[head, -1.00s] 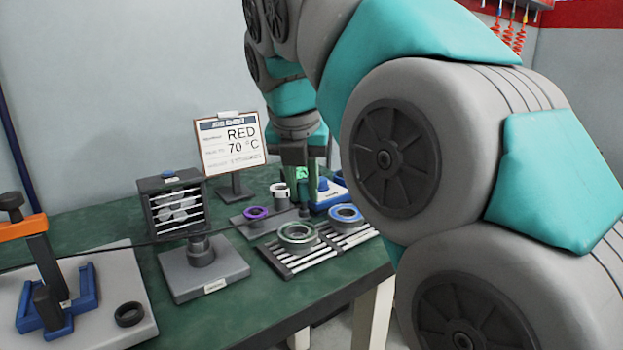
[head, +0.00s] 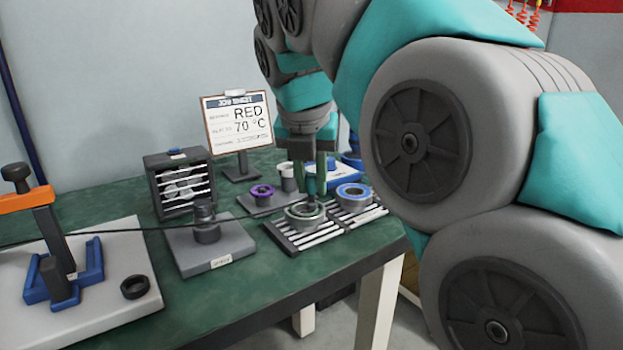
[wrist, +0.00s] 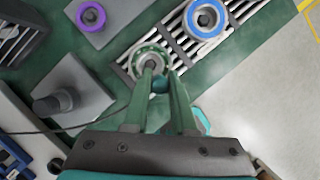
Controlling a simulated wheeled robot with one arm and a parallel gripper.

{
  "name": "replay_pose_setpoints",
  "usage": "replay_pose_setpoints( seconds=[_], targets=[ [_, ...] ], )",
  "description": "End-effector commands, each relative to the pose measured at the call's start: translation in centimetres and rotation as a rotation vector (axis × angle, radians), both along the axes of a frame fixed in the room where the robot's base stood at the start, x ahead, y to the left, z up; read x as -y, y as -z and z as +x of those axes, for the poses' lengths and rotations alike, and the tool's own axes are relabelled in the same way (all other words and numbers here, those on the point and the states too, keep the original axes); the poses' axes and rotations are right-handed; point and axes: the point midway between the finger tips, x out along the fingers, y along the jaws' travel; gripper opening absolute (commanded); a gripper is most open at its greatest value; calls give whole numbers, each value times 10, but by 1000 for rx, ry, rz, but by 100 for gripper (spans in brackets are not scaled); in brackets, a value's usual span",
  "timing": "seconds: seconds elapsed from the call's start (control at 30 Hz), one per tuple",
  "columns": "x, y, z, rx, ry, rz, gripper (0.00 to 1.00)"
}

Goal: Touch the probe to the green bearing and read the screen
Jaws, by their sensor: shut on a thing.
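The green bearing (head: 305,220) lies on a slatted rack, at the left of the blue bearing (head: 354,191). In the wrist view the green bearing (wrist: 137,52) is just beyond my fingertips. My gripper (head: 318,190) points down over it, shut on the probe. Only a small dark teal part of the probe (wrist: 160,84) shows between the fingers. The probe's tip appears at or just above the bearing; I cannot tell whether it touches. No screen with a reading is visible now.
A job card (head: 236,125) reading RED 70 °C stands behind. A purple ring (head: 261,191) sits on a grey plate. A grey block with a post (head: 207,234) is at left, a slatted box (head: 181,190) behind it. A dark cable crosses the table toward the bearing.

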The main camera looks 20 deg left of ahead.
Motion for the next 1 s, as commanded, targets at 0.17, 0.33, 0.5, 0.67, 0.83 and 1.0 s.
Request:
replay_pose_setpoints(
  seconds=[0.17,0.33,0.5,0.67,0.83,1.0],
  targets=[
    [0,2,0,0,0,0,0],
    [0,6,0,0,0,0,0],
    [0,9,0,0,0,-1,0],
    [0,11,0,-1,0,-1,0],
    [0,13,0,-1,0,-1,0],
    [0,13,0,0,0,0,0]
  ],
)
